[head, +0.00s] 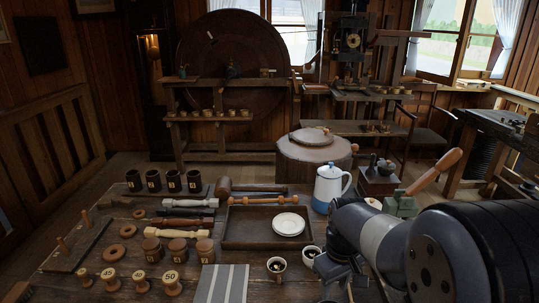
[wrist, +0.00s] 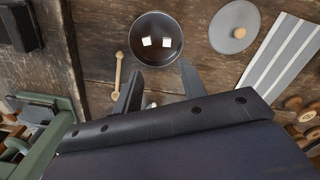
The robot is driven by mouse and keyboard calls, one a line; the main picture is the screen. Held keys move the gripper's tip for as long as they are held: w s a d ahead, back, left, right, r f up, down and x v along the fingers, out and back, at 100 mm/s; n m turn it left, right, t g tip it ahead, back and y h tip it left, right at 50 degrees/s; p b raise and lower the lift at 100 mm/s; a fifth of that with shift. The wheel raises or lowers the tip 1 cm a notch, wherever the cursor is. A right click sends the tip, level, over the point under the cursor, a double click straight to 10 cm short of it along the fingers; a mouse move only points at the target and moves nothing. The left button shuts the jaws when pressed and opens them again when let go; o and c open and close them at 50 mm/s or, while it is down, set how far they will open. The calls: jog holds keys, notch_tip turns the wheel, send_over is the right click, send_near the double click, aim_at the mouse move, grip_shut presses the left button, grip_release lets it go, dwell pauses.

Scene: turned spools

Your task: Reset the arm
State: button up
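The task names no object besides the arm. My arm reaches in from the lower right of the head view, bent low over the workbench. My gripper (head: 340,279) is near the bench's front edge, right of two small cups. In the wrist view my gripper (wrist: 160,88) has its two dark fingers spread apart, with nothing held between them. A dark round vessel (wrist: 155,55) holding two white cubes lies just beyond the fingertips. The lower parts of the fingers are hidden behind the dark gripper body.
The workbench holds a tray (head: 239,238) with a white plate (head: 289,224), a white-and-blue pot (head: 327,187), a striped cloth (head: 222,285), small cups (head: 276,267), and several wooden spools (head: 172,283). A green metal device (head: 400,206) with a wooden handle stands close behind my arm.

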jog(key=f, duration=0.6)
jog(key=f+b, duration=0.1)
jog(key=f, duration=0.2)
jog(key=shift+d+f, duration=0.25)
jog(key=shift+d, duration=0.15)
jog(key=shift+w+r, duration=0.15)
jog(key=shift+r, duration=1.05)
